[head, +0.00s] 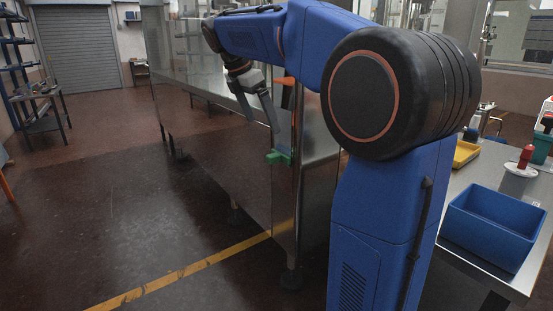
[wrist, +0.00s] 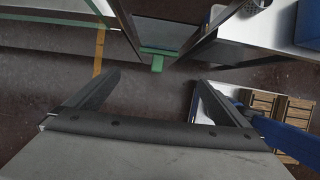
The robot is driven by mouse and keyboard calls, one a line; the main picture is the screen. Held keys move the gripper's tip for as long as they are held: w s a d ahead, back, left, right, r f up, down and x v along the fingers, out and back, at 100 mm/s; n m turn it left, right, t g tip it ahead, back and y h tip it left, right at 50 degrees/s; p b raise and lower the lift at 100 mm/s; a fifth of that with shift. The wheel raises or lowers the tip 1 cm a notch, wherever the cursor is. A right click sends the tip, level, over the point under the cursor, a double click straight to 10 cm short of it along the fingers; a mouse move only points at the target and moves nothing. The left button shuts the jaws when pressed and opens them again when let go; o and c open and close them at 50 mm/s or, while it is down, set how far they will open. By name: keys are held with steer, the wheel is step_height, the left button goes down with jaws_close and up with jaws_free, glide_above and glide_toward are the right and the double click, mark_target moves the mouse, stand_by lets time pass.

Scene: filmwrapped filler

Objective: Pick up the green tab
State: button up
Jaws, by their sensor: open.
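The green tab (head: 279,157) sticks out low on the near vertical edge of a metal cabinet in the head view. In the wrist view the green tab (wrist: 157,60) is at the upper middle, ahead of the fingers and apart from them. My gripper (head: 261,111) is open and empty, just above and to the left of the tab in the head view. In the wrist view my gripper's two fingers (wrist: 157,82) are spread wide, with dark floor showing between them.
The metal cabinet (head: 225,165) stands on feet beside my arm. At right, a metal table (head: 462,259) carries a blue bin (head: 490,228), a yellow tray (head: 464,154) and a red bottle (head: 525,157). The floor (head: 120,215) at left is clear, with a yellow line.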

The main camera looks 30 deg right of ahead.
glide_above(276, 154)
steer(key=a, duration=0.3)
steer(key=f, duration=0.7)
steer(key=shift+s+f, duration=0.1)
steer(key=shift+s, duration=0.1)
steer(key=shift+w+d+x, duration=0.15)
steer(key=shift+x, duration=1.15)
steer(key=shift+w+d+x, duration=0.1)
steer(key=shift+d+x, duration=0.05)
steer(key=shift+x, duration=1.15)
steer(key=c, duration=1.3)
steer(key=shift+r, duration=0.25)
